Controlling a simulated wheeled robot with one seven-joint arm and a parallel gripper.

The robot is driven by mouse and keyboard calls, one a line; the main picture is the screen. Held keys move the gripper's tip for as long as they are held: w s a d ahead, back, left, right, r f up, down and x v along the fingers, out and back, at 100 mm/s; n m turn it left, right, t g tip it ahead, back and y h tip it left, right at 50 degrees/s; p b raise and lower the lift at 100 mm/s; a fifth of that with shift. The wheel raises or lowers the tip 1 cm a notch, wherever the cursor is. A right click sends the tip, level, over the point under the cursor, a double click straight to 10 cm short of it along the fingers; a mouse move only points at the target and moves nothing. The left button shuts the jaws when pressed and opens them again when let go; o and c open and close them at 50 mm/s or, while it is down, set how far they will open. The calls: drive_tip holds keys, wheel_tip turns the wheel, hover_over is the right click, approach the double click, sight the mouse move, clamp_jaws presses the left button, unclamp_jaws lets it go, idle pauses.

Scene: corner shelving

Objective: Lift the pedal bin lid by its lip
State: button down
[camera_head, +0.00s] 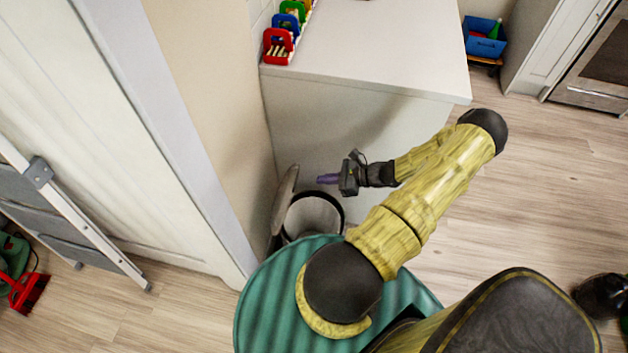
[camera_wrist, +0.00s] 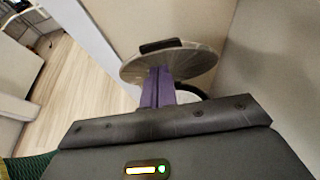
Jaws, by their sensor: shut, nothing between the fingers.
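The pedal bin (camera_head: 314,217) stands on the floor by the end of the white cabinet, with its dark round rim showing. Its grey lid (camera_head: 285,196) is tilted up steeply at the bin's left side, so the mouth is open. In the wrist view the lid (camera_wrist: 185,64) is a pale disc with a dark bar on its upper edge. My gripper (camera_head: 320,179) has purple fingers, shut and empty, above the bin mouth and pointing toward the lid. The fingers (camera_wrist: 158,72) overlap the lid in the wrist view; contact cannot be told. The bin's lower part is hidden by my body.
The white cabinet (camera_head: 350,140) stands right behind the bin, with colourful bins (camera_head: 278,46) on top. A wall edge (camera_head: 215,130) is close on the left. A stepladder (camera_head: 60,205) leans at far left. Open wooden floor (camera_head: 550,170) lies to the right.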

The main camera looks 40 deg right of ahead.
drive_tip(key=v, duration=0.5)
drive_tip(key=shift+d+r, duration=0.2)
drive_tip(key=shift+r, duration=0.3)
drive_tip(key=c, duration=1.8)
unclamp_jaws()
drive_tip(key=shift+o, duration=0.9)
drive_tip(key=shift+a+r, duration=0.15)
drive_tip(key=shift+a, duration=0.05)
drive_tip(key=w+a+r+n+g+h, duration=0.1)
drive_tip(key=a+r+n+g+h, duration=0.6)
drive_tip(key=a+r+n, duration=1.8)
drive_tip(key=a+n+h, duration=0.1)
drive_tip(key=a+n, duration=0.1)
drive_tip(key=a, duration=0.1)
drive_tip(key=shift+w+n+g+h, duration=0.15)
drive_tip(key=shift+n+g+h, duration=0.15)
drive_tip(key=shift+n, duration=0.1)
